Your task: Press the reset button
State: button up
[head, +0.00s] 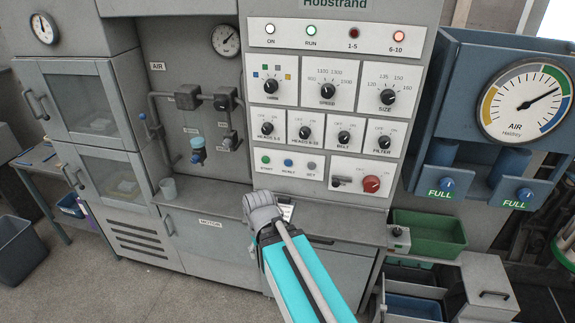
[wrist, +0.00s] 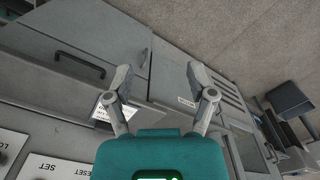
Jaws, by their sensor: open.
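The reset button (head: 288,163) is a small blue round button on the white lower strip of the winder's control panel. It sits between a green start button (head: 265,159) and a grey-blue set button (head: 311,166). The wrist view shows the RESET label (wrist: 75,171) upside down at the bottom left edge; its button is out of that frame. My gripper (wrist: 158,80) is open with nothing between its fingers, which point past the counter toward the cabinet fronts and floor. In the head view, the grey end of my arm is below the button strip, apart from the buttons; the fingers cannot be made out.
A red knob (head: 372,184) and a dark switch sit right of the buttons, with selector knobs above. A green bin (head: 428,232) stands at right. Space before the buttons is clear.

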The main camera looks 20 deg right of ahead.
grip_shut()
dwell(1.3)
